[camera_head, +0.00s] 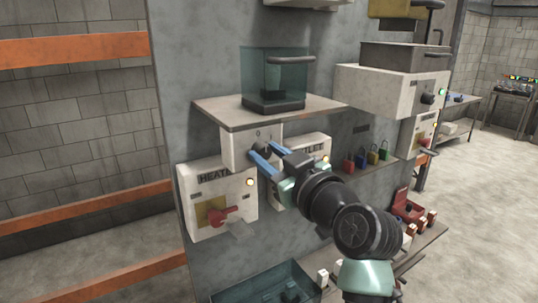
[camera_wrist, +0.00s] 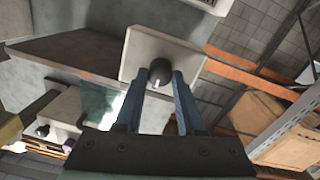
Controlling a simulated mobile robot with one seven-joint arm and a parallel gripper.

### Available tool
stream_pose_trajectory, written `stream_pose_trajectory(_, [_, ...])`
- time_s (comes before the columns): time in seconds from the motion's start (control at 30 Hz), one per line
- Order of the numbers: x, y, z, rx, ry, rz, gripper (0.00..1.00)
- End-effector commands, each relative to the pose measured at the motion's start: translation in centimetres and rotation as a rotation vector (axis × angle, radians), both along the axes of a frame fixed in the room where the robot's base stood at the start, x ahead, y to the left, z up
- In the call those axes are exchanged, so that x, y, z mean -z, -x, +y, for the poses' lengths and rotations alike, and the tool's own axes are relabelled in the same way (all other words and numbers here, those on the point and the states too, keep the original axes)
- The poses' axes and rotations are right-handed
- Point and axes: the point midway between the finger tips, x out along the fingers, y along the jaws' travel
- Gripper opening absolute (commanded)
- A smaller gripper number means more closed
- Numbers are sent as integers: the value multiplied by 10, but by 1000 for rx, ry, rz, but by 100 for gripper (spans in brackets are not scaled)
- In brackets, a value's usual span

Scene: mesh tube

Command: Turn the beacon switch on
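My gripper (camera_head: 262,158) has its blue fingers apart, pointing at a white box (camera_head: 234,147) under the small shelf. In the wrist view the fingertips (camera_wrist: 162,78) lie on either side of a dark round knob (camera_wrist: 160,73) with a pale mark, on the face of that box (camera_wrist: 140,50). I cannot tell whether they touch the knob. A "0" shows on the box in the head view, where the fingers partly cover the knob. I read no beacon label, so I cannot tell whether this is the beacon switch.
A glass-like container (camera_head: 277,75) stands on the shelf (camera_head: 220,112) just above my gripper. A heater box (camera_head: 190,185) with a red handle (camera_head: 225,216) is below left. A partly hidden box (camera_head: 315,147), its label ending in "LET", is behind my gripper. Coloured padlocks (camera_head: 372,157) hang to the right.

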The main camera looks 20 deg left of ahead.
Motion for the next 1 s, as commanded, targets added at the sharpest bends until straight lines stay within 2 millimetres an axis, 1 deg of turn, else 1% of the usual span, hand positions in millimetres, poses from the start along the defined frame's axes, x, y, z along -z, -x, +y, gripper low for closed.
stream_pose_trajectory(0.03, [0, 0, 0, 0, 0, 0, 8])
stream_pose_trajectory(0.07, [0, 0, 0, 0, 0, 0, 3])
stream_pose_trajectory(0.1, [0, 0, 0, 0, 1, 1, 0])
stream_pose_trajectory(0.37, [0, 0, 0, -1, -6, 8, 0])
stream_pose_trajectory(0.53, [1, 0, 0, -1, -35, 47, 0])
stream_pose_trajectory(0.77, [0, -1, 0, -1, -127, 166, 0])
stream_pose_trajectory(1.0, [-1, -1, 0, -1, -265, 342, 0])
